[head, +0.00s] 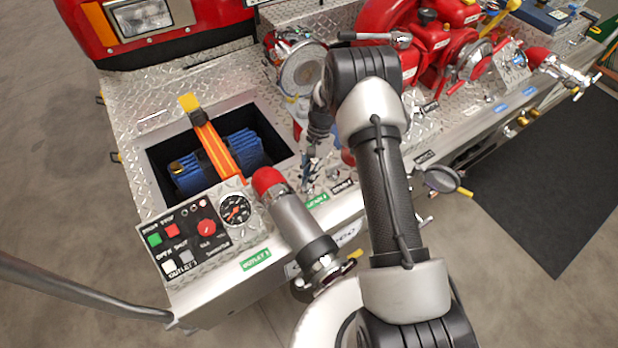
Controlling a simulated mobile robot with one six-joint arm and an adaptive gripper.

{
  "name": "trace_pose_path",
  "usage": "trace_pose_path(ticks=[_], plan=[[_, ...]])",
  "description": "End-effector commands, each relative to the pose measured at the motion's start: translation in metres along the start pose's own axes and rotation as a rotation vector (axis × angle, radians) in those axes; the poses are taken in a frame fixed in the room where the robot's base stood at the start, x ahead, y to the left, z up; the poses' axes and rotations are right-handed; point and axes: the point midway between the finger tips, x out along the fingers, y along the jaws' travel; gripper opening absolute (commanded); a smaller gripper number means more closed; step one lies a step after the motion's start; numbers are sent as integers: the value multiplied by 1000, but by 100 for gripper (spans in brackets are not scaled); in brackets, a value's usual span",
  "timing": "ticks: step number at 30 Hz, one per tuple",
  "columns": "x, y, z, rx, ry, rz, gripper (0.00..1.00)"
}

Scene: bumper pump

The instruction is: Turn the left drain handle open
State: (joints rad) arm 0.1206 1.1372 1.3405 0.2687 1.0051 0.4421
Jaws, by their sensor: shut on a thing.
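My gripper (309,172) points down at the bumper deck behind the front edge, in the middle of the picture. Its fingers are small and dark in this view. They are closed on the left drain handle, near a green label and a small dark label. The handle is mostly hidden by the fingers, and its turn angle cannot be made out. My arm crosses the middle of the picture and covers part of the deck to the right of the gripper.
A control panel (195,240) and an open well with blue hose (250,153) lie further left. Red pump parts (435,50) fill the back right. A gauge-like round part (442,180) juts out at the front.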

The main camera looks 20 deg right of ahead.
Motion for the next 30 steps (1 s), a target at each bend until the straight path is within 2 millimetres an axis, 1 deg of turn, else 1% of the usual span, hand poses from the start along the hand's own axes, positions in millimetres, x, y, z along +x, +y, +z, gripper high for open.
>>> trace_pose_path(ticks=[21,30], plan=[[1,-5,1,-630,1,262,0],[1,-5,2,-842,1,349,0]])
